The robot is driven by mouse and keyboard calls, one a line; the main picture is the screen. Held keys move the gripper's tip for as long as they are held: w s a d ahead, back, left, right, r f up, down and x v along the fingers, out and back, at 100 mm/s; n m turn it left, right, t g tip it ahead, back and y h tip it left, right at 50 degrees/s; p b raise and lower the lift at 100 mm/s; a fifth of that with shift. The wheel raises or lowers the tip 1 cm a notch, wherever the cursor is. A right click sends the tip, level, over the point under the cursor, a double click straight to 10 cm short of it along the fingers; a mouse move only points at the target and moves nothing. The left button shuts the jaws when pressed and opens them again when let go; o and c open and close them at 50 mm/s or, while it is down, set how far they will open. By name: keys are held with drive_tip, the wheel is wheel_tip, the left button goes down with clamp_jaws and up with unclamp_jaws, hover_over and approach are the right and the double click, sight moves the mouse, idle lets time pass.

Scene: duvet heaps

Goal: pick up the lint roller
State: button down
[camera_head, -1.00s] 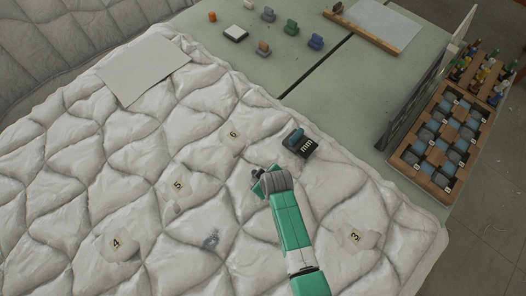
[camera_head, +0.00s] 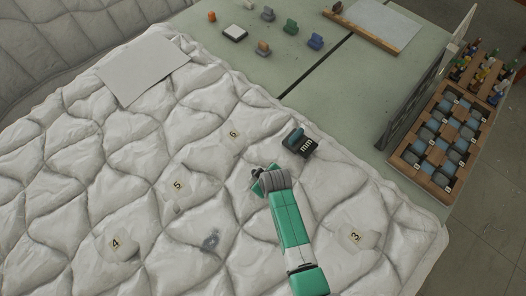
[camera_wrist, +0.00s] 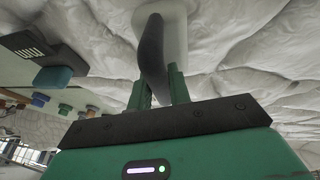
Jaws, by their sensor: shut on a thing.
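My gripper (camera_head: 262,178) is low over the white quilted duvet (camera_head: 145,172), left of and below the black block in the picture. In the wrist view its green fingers (camera_wrist: 160,90) are closed on a dark, curved handle, which I take to be the lint roller (camera_wrist: 151,50). A pale, rounded part beside the handle looks like its roll. In the head view only a small dark bit of it shows at the fingertips; my arm hides the rest. I cannot tell whether it still touches the duvet.
A black block marked "mm" with a teal top (camera_head: 299,142) lies close by on the duvet. Number tags are spread around. A white sheet (camera_head: 144,70) lies at upper left. Stamp-like items stand on the green table (camera_head: 335,95). A wooden tray (camera_head: 398,163) is at right.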

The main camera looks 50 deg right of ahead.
drive_tip(key=shift+r, duration=0.5)
wheel_tip(320, 180, up, 2)
drive_tip(key=shift+r, duration=0.2)
drive_tip(key=s+a, duration=0.3)
drive_tip(key=s, duration=0.4)
drive_tip(key=s+a+r, duration=0.1)
drive_tip(key=s+a, duration=0.2)
drive_tip(key=s, duration=0.4)
drive_tip(key=shift+s+a+r, duration=0.2)
drive_tip(key=shift+s, duration=0.15)
